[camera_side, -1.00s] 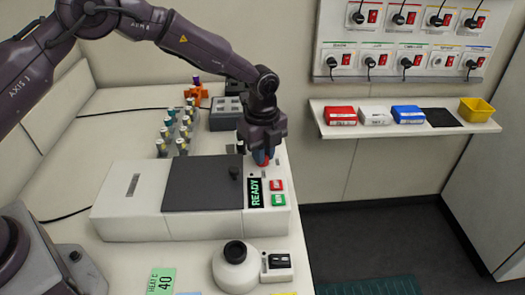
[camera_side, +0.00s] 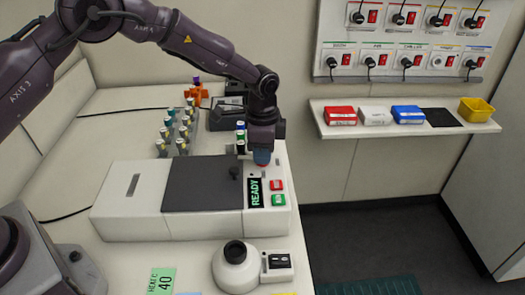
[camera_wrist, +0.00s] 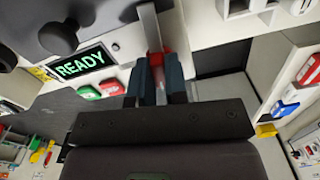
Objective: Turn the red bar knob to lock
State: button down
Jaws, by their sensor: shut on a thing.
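The red bar knob (camera_wrist: 156,60) shows in the wrist view between the two blue-grey fingers of my gripper (camera_wrist: 158,78). The gripper is shut on it. In the side view my gripper (camera_side: 262,158) points straight down at the right back part of the white machine (camera_side: 135,205), and its fingers hide nearly all of the knob. A grey metal strip (camera_wrist: 149,25) lies beyond the knob in the wrist view. I cannot make out any lock mark. The READY display (camera_side: 254,193) is lit green, beside a red button (camera_side: 277,185) and a green button (camera_side: 278,200).
The machine's dark lid (camera_side: 203,185) with a black knob (camera_side: 235,173) is left of my gripper. A rack of capped vials (camera_side: 178,132) stands behind. A white round device (camera_side: 236,267) is in front. The wall shelf (camera_side: 400,125) is at the right.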

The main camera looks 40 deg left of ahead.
jog(key=shift+n, duration=0.9)
jog(key=c, duration=1.1)
grip_release()
jog(key=shift+c, duration=0.2)
notch_tip(320, 180, up, 13)
